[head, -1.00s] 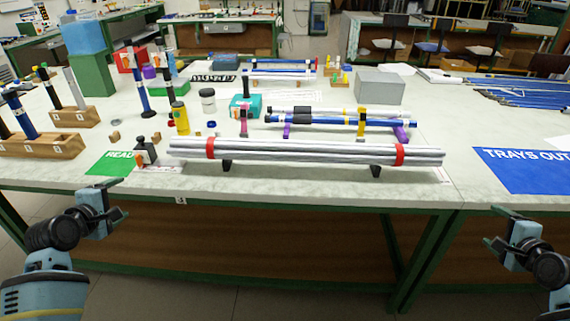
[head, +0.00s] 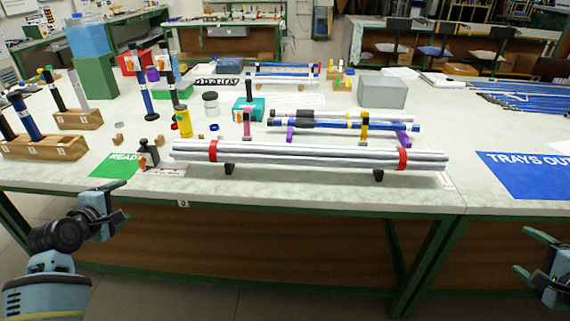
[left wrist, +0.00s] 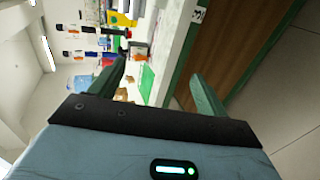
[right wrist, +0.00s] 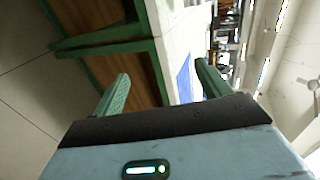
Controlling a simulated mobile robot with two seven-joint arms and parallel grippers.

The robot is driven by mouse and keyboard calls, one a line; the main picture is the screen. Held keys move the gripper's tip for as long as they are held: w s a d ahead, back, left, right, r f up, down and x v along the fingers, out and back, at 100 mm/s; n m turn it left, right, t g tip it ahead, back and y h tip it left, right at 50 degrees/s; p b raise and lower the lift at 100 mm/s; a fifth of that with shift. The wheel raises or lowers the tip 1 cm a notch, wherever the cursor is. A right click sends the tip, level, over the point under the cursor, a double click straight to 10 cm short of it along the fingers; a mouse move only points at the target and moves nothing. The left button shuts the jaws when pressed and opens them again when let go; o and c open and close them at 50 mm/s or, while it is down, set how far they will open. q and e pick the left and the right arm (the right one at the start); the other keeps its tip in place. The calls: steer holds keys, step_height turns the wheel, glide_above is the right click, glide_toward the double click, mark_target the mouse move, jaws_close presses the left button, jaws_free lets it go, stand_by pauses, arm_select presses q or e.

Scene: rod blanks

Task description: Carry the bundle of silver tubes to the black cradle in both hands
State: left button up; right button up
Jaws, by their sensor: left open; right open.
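The bundle of silver tubes (head: 310,153), bound by two red bands, lies across the table near its front edge. It rests on two small black supports (head: 229,168), the other one under its right part (head: 378,175). My left gripper (head: 122,200) is open and empty, in front of the table edge, left of and below the bundle. My right gripper (head: 521,250) is open and empty, right of and below the bundle. Open fingers also show in the left wrist (left wrist: 158,72) and right wrist (right wrist: 161,72) views.
A yellow bottle (head: 182,121), grey box (head: 382,92) and wooden blocks (head: 45,147) stand around. A blue mat (head: 530,174) lies right.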

steer(key=shift+v, duration=1.15)
